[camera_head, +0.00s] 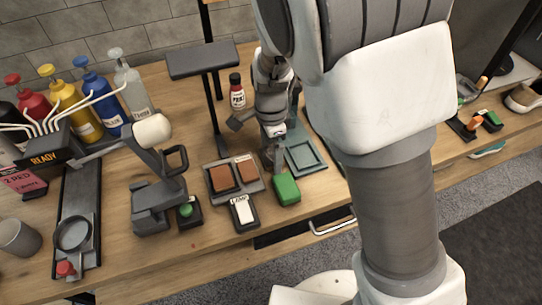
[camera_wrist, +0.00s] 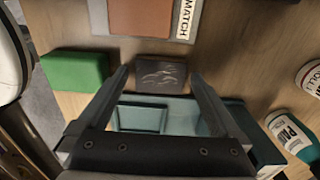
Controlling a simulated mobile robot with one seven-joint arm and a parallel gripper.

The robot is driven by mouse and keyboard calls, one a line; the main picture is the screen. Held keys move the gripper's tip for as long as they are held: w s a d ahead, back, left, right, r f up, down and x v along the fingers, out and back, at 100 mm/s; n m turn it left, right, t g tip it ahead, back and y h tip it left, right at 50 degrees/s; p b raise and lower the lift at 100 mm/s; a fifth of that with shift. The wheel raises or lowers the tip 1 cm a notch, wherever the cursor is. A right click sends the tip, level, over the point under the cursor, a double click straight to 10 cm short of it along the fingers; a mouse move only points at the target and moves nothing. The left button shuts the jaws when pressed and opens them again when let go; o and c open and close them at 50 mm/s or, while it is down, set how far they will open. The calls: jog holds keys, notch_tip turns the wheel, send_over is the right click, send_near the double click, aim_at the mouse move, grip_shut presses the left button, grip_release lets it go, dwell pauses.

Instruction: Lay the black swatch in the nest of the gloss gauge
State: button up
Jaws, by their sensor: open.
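My gripper (camera_wrist: 160,78) is open, its two fingers apart on either side of a dark block with pale streaks, which looks like the black swatch (camera_wrist: 162,77). Whether the fingers touch it I cannot tell. The swatch lies on the wooden table between the teal tray (camera_wrist: 238,108) and the tray with brown swatches (camera_wrist: 98,18). In the head view my gripper (camera_head: 272,140) is low over the table, left of the teal tray (camera_head: 322,170), and the swatch is hard to make out. I cannot tell for sure which device is the gloss gauge.
A green block (camera_head: 286,188) lies beside the swatch, also in the wrist view (camera_wrist: 75,70). The brown-swatch tray (camera_head: 214,190) and a lamp-labelled box (camera_head: 243,212) are to the left. A grey device (camera_head: 150,205) stands further left. Paint bottles (camera_wrist: 290,130) stand near the teal tray.

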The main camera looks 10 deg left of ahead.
aim_at(271, 155)
jog(key=c, duration=1.3)
jog(key=shift+o, duration=0.2)
notch_tip(271, 155, up, 5)
jog(key=shift+f+p, duration=0.1)
jog(key=shift+p, duration=0.6)
jog(key=s+d+r+p, duration=0.25)
jog(key=d+r, duration=0.35)
jog(key=d, duration=0.5)
jog(key=shift+w+a+f+p, duration=0.3)
jog(key=shift+w+a+p, duration=0.35)
jog(key=shift+p, duration=0.65)
jog(key=shift+w+a+f+p, duration=0.35)
jog(key=shift+w+p, duration=0.5)
jog(key=shift+p, duration=0.45)
jog(key=shift+w+a+f+p, duration=0.25)
jog(key=shift+w+a+p, duration=0.4)
jog(key=shift+p, duration=0.65)
jog(key=shift+w+d, duration=0.1)
